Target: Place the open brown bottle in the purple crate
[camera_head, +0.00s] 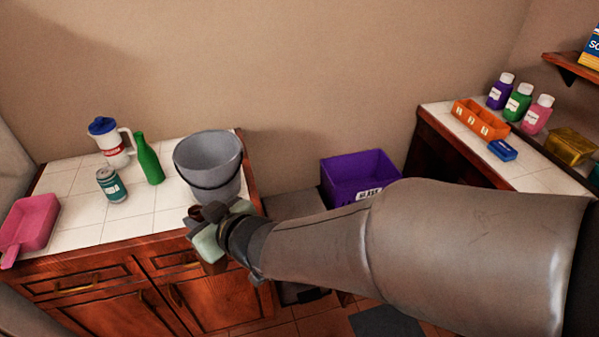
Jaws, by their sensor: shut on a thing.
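The purple crate (342,191) stands low between the two counters, with a white label on its front that seems to read GLASS. Its lower right part is hidden behind my arm. My gripper (207,220) is by the front right edge of the left counter, left of the crate and apart from it. It is shut on a dark brown thing (195,212), likely the brown bottle. Only a small part of that thing shows, so its opening and tilt cannot be told.
A grey bucket (207,160) stands just behind my gripper. A green bottle (148,159), a can (112,185), a white jug (113,148) and a pink dustpan (30,222) are on the left counter. The right counter holds an orange tray (480,119) and several small bottles.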

